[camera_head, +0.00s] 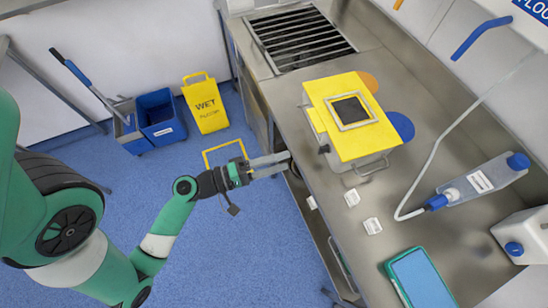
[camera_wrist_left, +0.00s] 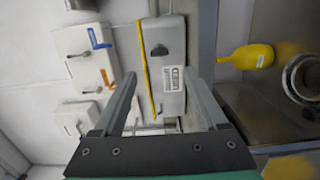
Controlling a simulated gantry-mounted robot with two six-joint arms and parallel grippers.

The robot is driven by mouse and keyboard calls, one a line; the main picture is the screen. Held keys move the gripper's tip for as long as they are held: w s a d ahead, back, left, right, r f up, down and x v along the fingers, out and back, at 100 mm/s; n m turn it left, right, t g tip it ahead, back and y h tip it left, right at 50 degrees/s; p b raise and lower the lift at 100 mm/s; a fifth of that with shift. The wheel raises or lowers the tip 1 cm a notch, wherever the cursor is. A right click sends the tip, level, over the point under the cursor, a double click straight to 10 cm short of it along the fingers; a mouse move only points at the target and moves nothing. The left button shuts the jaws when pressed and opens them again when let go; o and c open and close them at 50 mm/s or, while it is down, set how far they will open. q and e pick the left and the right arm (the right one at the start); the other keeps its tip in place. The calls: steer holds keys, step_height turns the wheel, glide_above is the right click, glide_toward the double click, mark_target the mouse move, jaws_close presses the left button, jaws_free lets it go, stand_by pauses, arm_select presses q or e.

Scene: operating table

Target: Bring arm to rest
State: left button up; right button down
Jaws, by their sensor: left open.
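My left arm is green and white and comes in from the left in the head view. Its gripper (camera_head: 270,165) is held out level, with its fingertips close to the front edge of the steel counter (camera_head: 310,160). In the left wrist view the two fingers (camera_wrist_left: 160,105) stand apart with nothing gripped between them. Beyond them is a grey box-like thing (camera_wrist_left: 172,65) with a yellow edge and a white label. My right gripper does not show in either view.
A yellow-topped box (camera_head: 335,90) stands on the counter beside blue and orange discs. Small white pieces (camera_head: 372,226), a bottle (camera_head: 480,180) with a tube and a teal-edged tray (camera_head: 422,278) lie nearer. A yellow wet-floor sign (camera_head: 206,105) and blue bucket (camera_head: 161,118) stand on the floor.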

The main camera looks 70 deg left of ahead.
arm_select(q)
steer(key=shift+s, duration=0.55)
steer(key=shift+r, duration=0.1)
